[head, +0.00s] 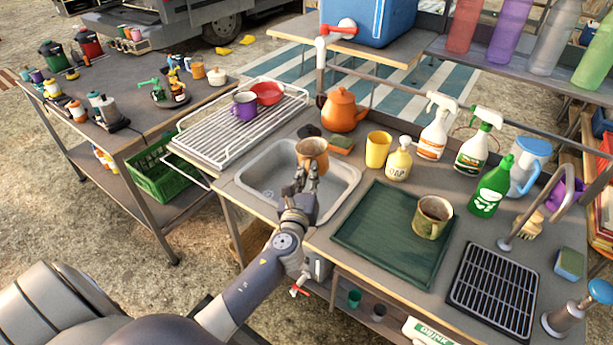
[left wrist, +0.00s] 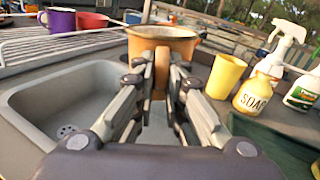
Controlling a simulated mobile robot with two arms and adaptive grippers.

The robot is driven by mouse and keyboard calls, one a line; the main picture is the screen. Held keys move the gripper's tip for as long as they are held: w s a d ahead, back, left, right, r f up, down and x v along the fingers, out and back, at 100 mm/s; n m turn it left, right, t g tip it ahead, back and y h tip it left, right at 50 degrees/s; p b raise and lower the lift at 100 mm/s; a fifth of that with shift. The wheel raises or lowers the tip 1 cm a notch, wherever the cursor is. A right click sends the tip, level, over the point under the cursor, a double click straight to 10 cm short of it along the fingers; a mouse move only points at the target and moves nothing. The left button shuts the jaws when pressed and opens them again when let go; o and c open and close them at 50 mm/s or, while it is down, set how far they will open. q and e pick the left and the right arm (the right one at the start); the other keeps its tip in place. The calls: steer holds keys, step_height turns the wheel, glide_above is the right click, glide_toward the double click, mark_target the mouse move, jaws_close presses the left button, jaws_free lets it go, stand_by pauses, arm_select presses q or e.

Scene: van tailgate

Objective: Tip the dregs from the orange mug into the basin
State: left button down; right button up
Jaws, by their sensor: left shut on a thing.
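The orange mug (head: 312,149) is in my left gripper (head: 304,182), over the right part of the grey basin (head: 262,207). The mug looks about upright. In the left wrist view the fingers (left wrist: 160,80) are shut on the mug (left wrist: 178,43) at its near side. The mug's inside is too shallow in view to tell what it holds. The basin (left wrist: 30,115) lies below and to the left there, with its drain showing and no liquid that I can make out. My right gripper is not in view.
A yellow cup (head: 377,149), soap bottle (head: 399,160) and orange kettle (head: 344,110) stand right of and behind the basin. A patterned mug (head: 432,216) stands on the green mat (head: 370,230). A white rack (head: 205,140) with a purple mug (head: 244,106) and red bowl (head: 268,92) is left.

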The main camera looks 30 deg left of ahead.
arm_select(q)
steer(key=shift+w+d+f+n+b, duration=0.1)
steer(key=shift+f+n+b, duration=0.45)
steer(key=shift+n+b, duration=0.45)
steer(key=a+n+b, duration=0.1)
steer(key=n, duration=0.5)
steer(key=n+b, duration=0.1)
steer(key=n, duration=0.4)
steer(key=s+a+r+n+b, duration=0.1)
steer(key=n, duration=0.5)
steer(key=shift+a+n, duration=0.3)
